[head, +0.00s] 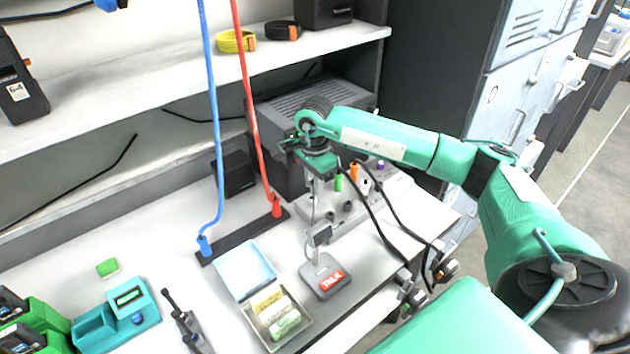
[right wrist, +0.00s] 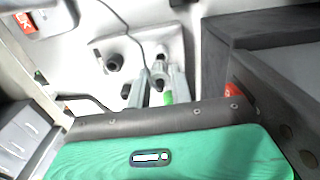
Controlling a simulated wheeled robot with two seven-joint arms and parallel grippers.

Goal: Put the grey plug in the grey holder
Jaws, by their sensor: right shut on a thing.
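My right gripper (head: 314,190) reaches over the back of the bench with its fingers pointing down at a light grey socket box. In the right wrist view its two fingers (right wrist: 163,88) are closed on a small grey plug (right wrist: 160,68). In the head view the plug is hidden by the gripper or too small to make out. The box (head: 375,205) carries green (head: 339,183), orange (head: 354,171), white (head: 365,186) and purple (head: 380,165) pieces, and dark round fittings. I cannot tell which fitting is the grey holder, or whether the plug touches the box. My left gripper is out of view.
A microphone stand with a TALK label (head: 325,279) stands in front of the box. Blue (head: 205,246) and red (head: 276,207) cabled plugs stand in a black strip to the left. Black cables hang beside my right arm. A dark grey unit (head: 290,105) stands behind.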

